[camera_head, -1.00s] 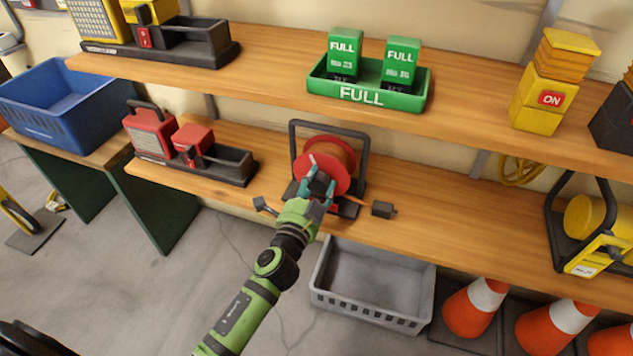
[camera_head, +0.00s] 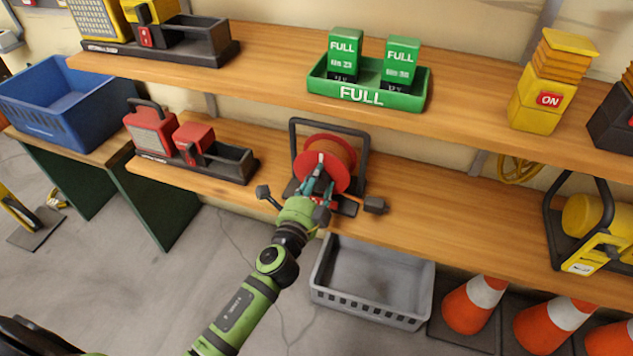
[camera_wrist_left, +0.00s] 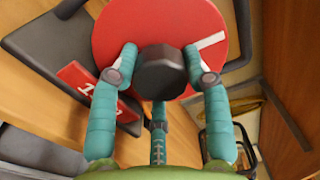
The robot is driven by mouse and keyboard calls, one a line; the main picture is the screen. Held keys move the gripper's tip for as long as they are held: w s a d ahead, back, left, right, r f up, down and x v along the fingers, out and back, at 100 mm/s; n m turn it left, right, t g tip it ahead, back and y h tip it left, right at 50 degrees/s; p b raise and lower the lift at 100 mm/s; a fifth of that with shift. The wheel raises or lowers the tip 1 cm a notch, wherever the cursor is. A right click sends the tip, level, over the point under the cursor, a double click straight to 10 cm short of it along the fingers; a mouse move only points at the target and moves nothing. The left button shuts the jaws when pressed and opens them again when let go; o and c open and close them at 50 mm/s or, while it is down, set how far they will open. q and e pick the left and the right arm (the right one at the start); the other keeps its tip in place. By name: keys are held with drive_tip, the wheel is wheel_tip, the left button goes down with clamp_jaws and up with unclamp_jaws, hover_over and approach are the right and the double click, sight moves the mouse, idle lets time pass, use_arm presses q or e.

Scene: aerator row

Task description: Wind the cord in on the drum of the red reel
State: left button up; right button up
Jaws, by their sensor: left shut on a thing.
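The red reel (camera_head: 341,180) stands in its dark frame on the lower shelf, with orange cord (camera_head: 338,149) wound on its drum. A dark block (camera_head: 375,205) lies on the shelf just right of the reel's foot, where the cord runs out. My left gripper (camera_head: 317,184) is at the front of the reel. In the left wrist view its teal fingers are shut on the dark knob (camera_wrist_left: 161,73) in front of the red disc (camera_wrist_left: 125,22), which bears a white stripe. The fingers hide part of the disc. My right gripper is not in view.
A red lamp set in a black tray (camera_head: 235,165) stands left of the reel. The upper shelf (camera_head: 270,82) overhangs from behind and carries a green tray (camera_head: 420,98). A grey crate (camera_head: 372,310) is below the shelf front. The shelf to the right (camera_head: 450,215) is mostly clear.

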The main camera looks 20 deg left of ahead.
use_arm(q)
drive_tip(key=shift+d+r, duration=0.1)
drive_tip(key=shift+r, duration=0.1)
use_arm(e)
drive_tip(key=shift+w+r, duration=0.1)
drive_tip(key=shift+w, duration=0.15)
use_arm(q)
drive_tip(key=o, duration=1.1)
drive_tip(key=shift+o, duration=0.2)
drive_tip(key=shift+f, duration=0.1)
drive_tip(key=shift+s+f, duration=0.1)
drive_tip(key=shift+s, duration=0.05)
drive_tip(key=s, duration=1.1)
drive_tip(key=shift+s+a, duration=0.25)
drive_tip(key=shift+s, duration=0.1)
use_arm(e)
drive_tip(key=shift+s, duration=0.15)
